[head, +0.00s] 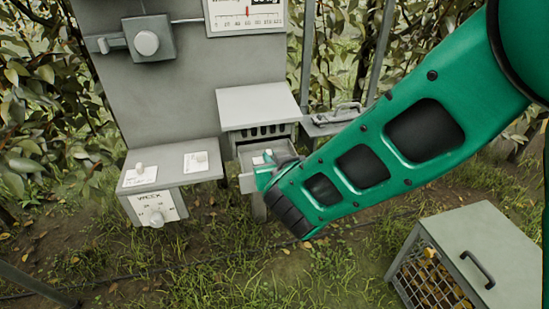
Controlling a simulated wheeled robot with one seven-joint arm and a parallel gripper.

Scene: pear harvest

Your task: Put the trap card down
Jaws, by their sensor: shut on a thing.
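My gripper (267,170) is at the open drawer (247,184) below the white-roofed box, near the middle of the picture. It is shut on a small pale piece (262,158), which looks like the trap card with its knob. Most of the piece is hidden by my gripper and wrist. It appears in or just above the drawer, and I cannot tell whether it touches the drawer floor. Two other white cards with knobs, a left one (141,176) and a right one (196,161), lie on the grey shelf (172,176) at left.
The white-roofed box (258,104) with its slotted front stands behind my gripper. A dial marked WEEK (155,208) hangs under the shelf's front. A grey-lidded mesh crate (480,255) stands on the grass at lower right. A flat tray with a handle (332,120) sits right of the box.

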